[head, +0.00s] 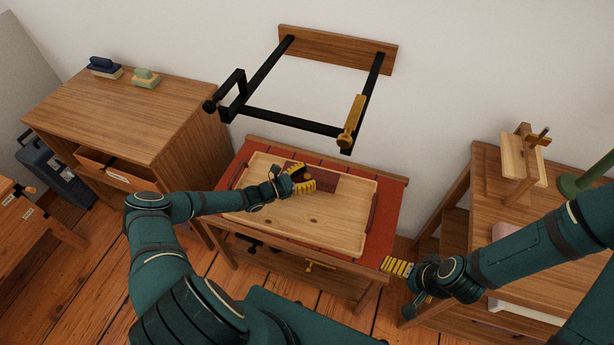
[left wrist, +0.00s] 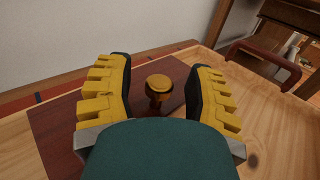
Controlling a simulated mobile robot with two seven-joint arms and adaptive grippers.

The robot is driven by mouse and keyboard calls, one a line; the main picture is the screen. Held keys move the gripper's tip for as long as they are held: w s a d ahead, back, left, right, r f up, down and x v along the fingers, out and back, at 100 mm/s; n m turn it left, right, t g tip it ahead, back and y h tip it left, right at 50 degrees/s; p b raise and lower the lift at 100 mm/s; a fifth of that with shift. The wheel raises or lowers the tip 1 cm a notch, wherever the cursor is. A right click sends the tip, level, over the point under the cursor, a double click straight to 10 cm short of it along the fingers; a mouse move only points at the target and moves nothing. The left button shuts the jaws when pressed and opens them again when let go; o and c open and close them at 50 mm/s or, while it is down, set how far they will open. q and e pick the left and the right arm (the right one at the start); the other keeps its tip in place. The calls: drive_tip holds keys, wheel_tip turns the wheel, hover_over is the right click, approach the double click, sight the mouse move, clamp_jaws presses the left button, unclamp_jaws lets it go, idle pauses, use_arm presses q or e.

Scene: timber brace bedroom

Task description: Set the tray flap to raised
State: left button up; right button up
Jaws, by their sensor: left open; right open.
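A pale wooden tray (head: 270,222) sits on the red-topped table. A dark reddish-brown flap (head: 324,184) lies apparently flat in its far part; the left wrist view shows the panel (left wrist: 62,128) up close. A brass-coloured knob (left wrist: 158,86) stands up from the panel. My left gripper (head: 304,179) is over the tray at the flap, with its yellow fingers open on either side of the knob and gaps visible on both sides. My left arm hides some of the tray. My right gripper (head: 398,267) is open and empty beside the table's right front corner.
A black wall frame (head: 290,122) with a brass handle (head: 352,120) juts out above the table's far side. A wooden cabinet (head: 145,100) stands left, and a workbench (head: 510,205) stands right. The tray has dark red side handles (head: 371,207).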

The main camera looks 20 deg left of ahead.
use_arm(q)
drive_tip(key=shift+o, duration=0.3)
clamp_jaws()
